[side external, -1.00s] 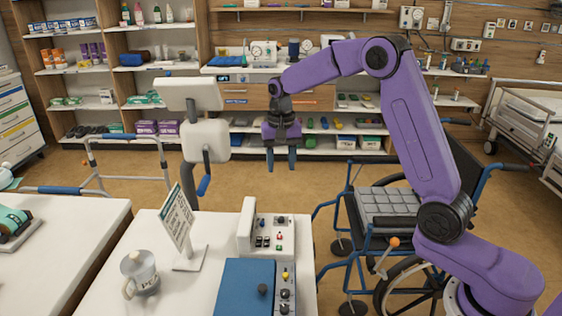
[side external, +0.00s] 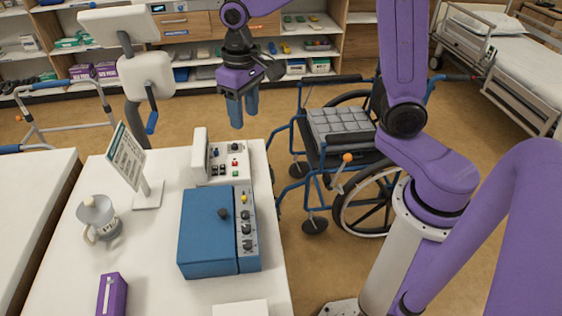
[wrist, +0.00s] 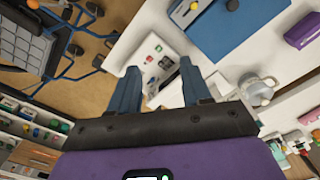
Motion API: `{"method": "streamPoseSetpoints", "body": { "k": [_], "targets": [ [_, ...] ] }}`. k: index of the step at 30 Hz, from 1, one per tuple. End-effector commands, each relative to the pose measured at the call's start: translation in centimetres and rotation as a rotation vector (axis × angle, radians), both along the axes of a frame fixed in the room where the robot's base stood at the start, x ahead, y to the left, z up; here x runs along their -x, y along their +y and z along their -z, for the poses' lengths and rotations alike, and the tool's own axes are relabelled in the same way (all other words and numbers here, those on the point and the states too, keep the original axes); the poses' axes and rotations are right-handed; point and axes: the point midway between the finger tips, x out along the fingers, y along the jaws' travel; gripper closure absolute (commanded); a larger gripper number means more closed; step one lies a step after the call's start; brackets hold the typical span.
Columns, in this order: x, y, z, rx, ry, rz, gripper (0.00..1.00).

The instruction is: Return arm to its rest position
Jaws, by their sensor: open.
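My gripper (side external: 243,115) is open and empty. It hangs fingers down from my purple arm, above and behind the back right corner of the white table (side external: 155,255) in the side view. In the wrist view, the two blue fingers of my gripper (wrist: 158,68) stand apart with nothing between them. A small white control panel (side external: 222,162) with coloured buttons stands on the table below and in front of the gripper. It shows beyond the fingers in the wrist view (wrist: 152,52).
A blue box with knobs (side external: 207,235), a sign on a stand (side external: 127,155), a lidded cup (side external: 97,218) and a purple box (side external: 112,295) are on the table. A wheelchair (side external: 340,122) stands right of it. A monitor stand (side external: 147,75) rises behind. Shelves line the back.

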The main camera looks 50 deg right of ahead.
Motion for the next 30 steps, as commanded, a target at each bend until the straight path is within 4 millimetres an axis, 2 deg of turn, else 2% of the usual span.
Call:
{"method": "streamPoseSetpoints", "body": {
  "k": [1,10,21,25,30],
  "targets": [
    [1.5,0.2,-0.2,-0.002,-0.003,-0.058,0.52],
    [10.3,0.2,-0.2,-0.003,-0.010,-0.400,0.52],
    [20.6,-2.7,0.8,-0.006,-0.015,-0.807,0.52],
    [22.9,-3.7,1.2,-0.007,-0.018,-0.906,0.52],
    [24.2,-4.3,1.5,-0.008,-0.018,-0.965,0.52]
  ]
}}
